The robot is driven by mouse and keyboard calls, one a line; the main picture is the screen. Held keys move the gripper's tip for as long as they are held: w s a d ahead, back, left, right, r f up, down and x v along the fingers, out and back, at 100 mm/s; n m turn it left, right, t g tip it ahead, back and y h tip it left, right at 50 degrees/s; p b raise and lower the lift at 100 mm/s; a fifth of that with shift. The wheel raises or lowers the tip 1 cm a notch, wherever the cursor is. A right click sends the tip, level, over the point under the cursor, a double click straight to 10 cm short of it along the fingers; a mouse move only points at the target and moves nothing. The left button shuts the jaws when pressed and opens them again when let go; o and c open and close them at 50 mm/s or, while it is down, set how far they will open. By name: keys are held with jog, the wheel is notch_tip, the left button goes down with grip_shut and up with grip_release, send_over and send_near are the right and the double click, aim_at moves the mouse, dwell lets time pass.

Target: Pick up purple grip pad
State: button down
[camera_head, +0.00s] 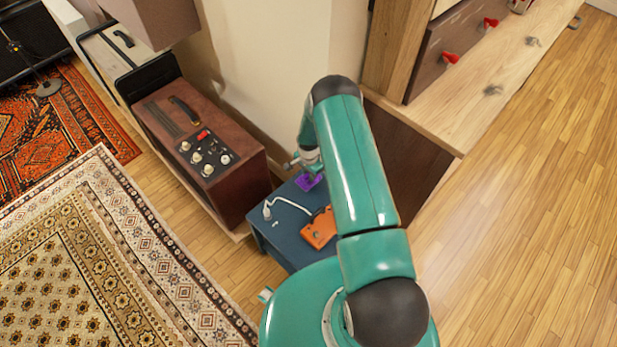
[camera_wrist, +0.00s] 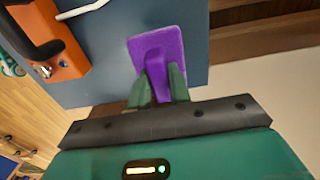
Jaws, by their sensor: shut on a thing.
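The purple grip pad (camera_wrist: 158,50) shows in the wrist view as a flat purple plate with a raised purple handle. My gripper (camera_wrist: 163,84) has its two green fingers closed on either side of that handle. In the head view the purple pad (camera_head: 308,181) is at the far end of a small blue table (camera_head: 284,243), with my gripper (camera_head: 303,165) right at it. My arm hides part of the table. I cannot tell whether the pad rests on the table or is just above it.
An orange object with a dark handle (camera_head: 320,228) lies on the blue table near the pad, beside a white cable-like item (camera_head: 290,202). A brown amplifier (camera_head: 205,150) stands left of the table. A wooden desk (camera_head: 480,110) stands to the right. Open wood floor lies at right.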

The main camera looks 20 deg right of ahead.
jog(key=s+a+r, duration=0.2)
jog(key=s+r, duration=0.7)
jog(key=s, duration=0.4)
jog(key=shift+s+a, duration=0.15)
jog(key=shift+a, duration=0.2)
